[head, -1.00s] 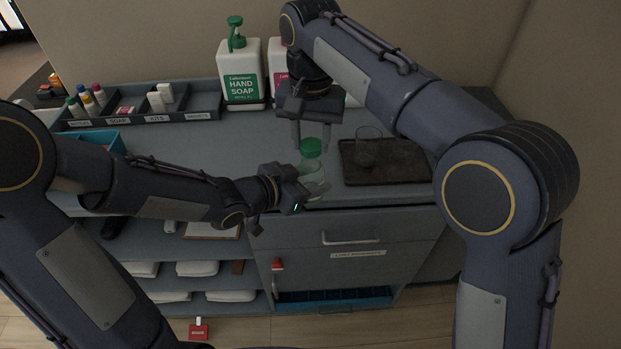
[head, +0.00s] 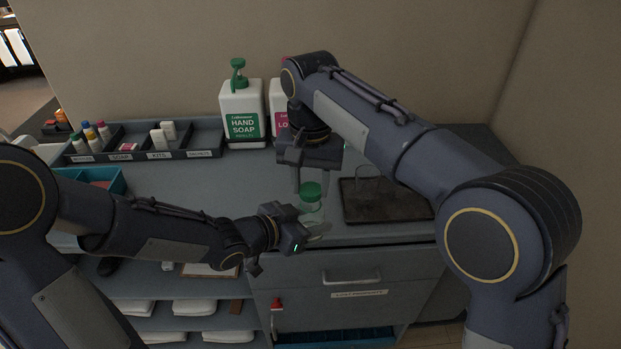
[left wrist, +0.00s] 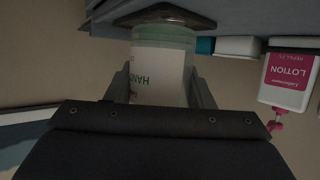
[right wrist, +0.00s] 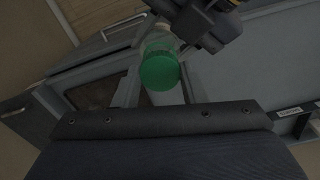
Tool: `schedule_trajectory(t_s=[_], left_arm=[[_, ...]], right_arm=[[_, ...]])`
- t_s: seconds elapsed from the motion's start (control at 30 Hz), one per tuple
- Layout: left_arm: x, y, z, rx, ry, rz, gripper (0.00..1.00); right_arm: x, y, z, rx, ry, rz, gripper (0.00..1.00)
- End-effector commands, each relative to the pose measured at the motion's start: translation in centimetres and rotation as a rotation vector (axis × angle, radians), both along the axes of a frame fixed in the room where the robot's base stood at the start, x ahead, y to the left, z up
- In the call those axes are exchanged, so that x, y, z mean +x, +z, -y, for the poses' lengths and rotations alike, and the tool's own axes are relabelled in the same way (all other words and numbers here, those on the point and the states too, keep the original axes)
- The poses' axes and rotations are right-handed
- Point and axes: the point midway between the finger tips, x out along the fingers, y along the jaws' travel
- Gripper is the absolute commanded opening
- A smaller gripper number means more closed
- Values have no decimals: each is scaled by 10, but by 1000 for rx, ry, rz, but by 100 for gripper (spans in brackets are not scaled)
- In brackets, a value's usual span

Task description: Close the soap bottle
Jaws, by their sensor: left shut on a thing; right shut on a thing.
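A small, clear, greenish soap bottle (head: 313,211) stands upright above the counter's front part. A green cap (head: 311,191) is at the bottle's top, also seen from above in the right wrist view (right wrist: 160,70). My right gripper (head: 311,184) points down from above and is shut on the cap. I cannot tell whether the cap is fully seated.
A dark tray (head: 385,216) with clear glasses lies right of the bottle. A hand soap dispenser (head: 241,112) and a lotion dispenser (left wrist: 289,82) stand at the back. A divided organizer (head: 190,153) is at back left. Counter between organizer and bottle is clear.

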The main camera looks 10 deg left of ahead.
Motion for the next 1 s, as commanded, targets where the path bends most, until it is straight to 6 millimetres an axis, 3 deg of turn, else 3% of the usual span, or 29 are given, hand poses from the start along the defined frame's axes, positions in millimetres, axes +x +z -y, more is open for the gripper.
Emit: schedule_trajectory(t_s=[1.0], left_arm=[[0,0,0,-1,0,1,7]], right_arm=[[0,-14,0,0,-1,0,17]])
